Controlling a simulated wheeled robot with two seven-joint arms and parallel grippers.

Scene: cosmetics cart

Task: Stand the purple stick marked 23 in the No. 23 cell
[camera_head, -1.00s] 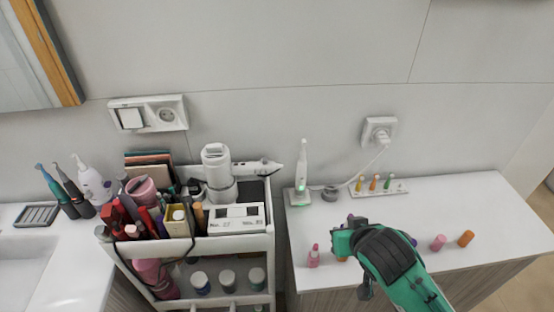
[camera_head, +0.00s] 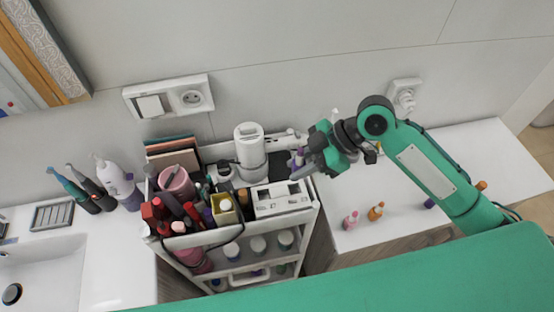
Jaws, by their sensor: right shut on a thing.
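A purple stick (camera_head: 299,157) shows at the fingers of my right gripper (camera_head: 304,164), above the back right of the cart. The gripper is shut on it, and the fingers hide part of it. Any number on the stick is too small to read. The white cell box (camera_head: 283,208) sits at the right of the cart's top tray, in front of and a little below the gripper. It has dark openings in its top; its labels cannot be read now. The stick is apart from the box. My left gripper is out of view.
The white cart (camera_head: 314,206) also holds a white hair dryer (camera_head: 249,146), a yellow box (camera_head: 223,211) and crowded cosmetics. On the right counter (camera_head: 400,190) stand a pink stick (camera_head: 350,221) and an orange stick (camera_head: 376,211). My right arm covers much of this counter.

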